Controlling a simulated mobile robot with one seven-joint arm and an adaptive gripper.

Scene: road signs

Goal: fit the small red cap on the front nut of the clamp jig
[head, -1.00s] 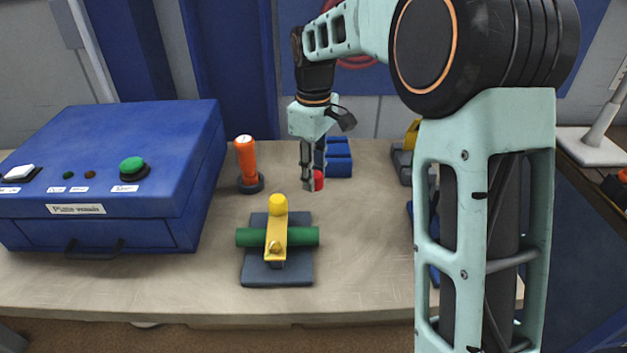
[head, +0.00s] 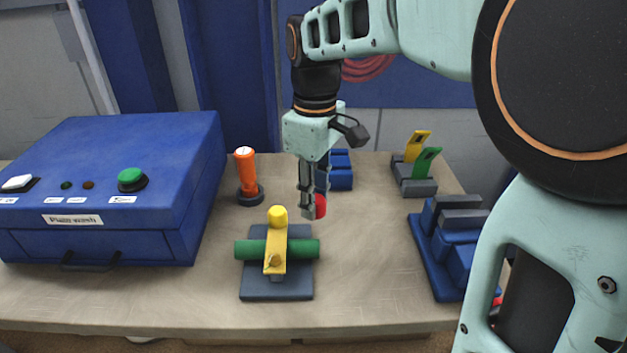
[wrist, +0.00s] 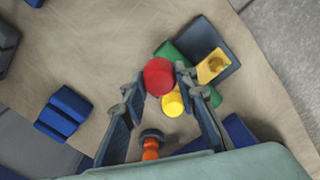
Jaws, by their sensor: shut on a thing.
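The small red cap (head: 320,206) is in my gripper (head: 312,212), which is shut on it and holds it above the table, behind and right of the clamp jig. In the wrist view the red cap (wrist: 159,77) sits between the fingertips. The clamp jig (head: 250,287) has a dark grey base, a green bar (head: 305,249) across it and a yellow strap (head: 276,250) over the bar. A yellow cap (head: 277,215) is at the strap's back end. The front nut (head: 273,262) shows bare at the strap's front end. In the wrist view the jig is partly behind the gripper.
A blue box (head: 110,195) with buttons stands at the left. An orange-handled tool (head: 246,173) stands behind the jig. A blue block (head: 340,172) lies behind my gripper. A blue fixture (head: 450,240) and a grey holder (head: 414,183) stand at the right. The table right of the jig is clear.

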